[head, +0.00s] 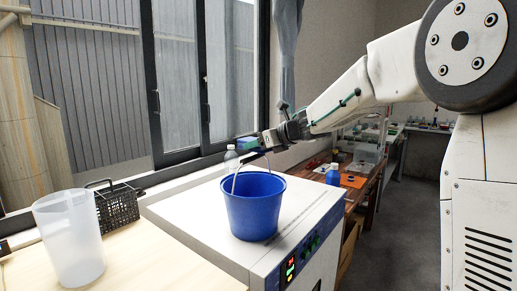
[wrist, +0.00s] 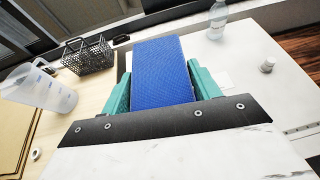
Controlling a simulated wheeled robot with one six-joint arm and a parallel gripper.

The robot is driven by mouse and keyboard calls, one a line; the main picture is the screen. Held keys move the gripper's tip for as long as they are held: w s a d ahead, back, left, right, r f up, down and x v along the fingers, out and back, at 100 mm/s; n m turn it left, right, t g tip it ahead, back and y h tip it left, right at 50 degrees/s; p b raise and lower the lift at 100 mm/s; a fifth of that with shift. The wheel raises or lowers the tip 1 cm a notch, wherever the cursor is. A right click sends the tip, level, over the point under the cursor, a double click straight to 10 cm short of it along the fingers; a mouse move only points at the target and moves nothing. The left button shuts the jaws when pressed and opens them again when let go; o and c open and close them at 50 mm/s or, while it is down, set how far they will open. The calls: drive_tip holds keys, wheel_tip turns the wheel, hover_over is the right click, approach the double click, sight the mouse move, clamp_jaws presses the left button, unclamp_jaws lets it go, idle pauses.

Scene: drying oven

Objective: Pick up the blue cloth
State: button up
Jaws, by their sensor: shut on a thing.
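The blue cloth (wrist: 160,75) is a flat rectangular block of blue between the two green fingers of my gripper (wrist: 160,85) in the wrist view. The fingers press on its left and right sides, and its far end sticks out past them. In the head view, my gripper (head: 246,143) is held in the air above and behind the blue bucket, near the window. The cloth is small there and partly hidden by the fingers.
A blue bucket (head: 252,212) with a raised handle stands on the white oven (head: 180,212). A clear bottle (head: 231,160) is behind it. A translucent jug (head: 69,240) and black wire basket (head: 118,207) stand at left.

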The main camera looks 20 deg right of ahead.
drive_tip(key=shift+s+d+r, duration=0.1)
drive_tip(key=shift+s+r, duration=0.05)
drive_tip(key=shift+r, duration=0.45)
drive_tip(key=shift+s+d+r, duration=0.1)
drive_tip(key=shift+s+r, duration=0.05)
drive_tip(key=shift+r, duration=0.4)
drive_tip(key=s+d, duration=0.2)
drive_tip(key=s, duration=0.5)
drive_tip(key=s+d+r, duration=0.1)
drive_tip(key=s+d, duration=0.1)
drive_tip(key=s, duration=0.5)
drive_tip(key=shift+s+d, duration=0.25)
drive_tip(key=shift+s, duration=0.1)
drive_tip(key=shift+r, duration=0.1)
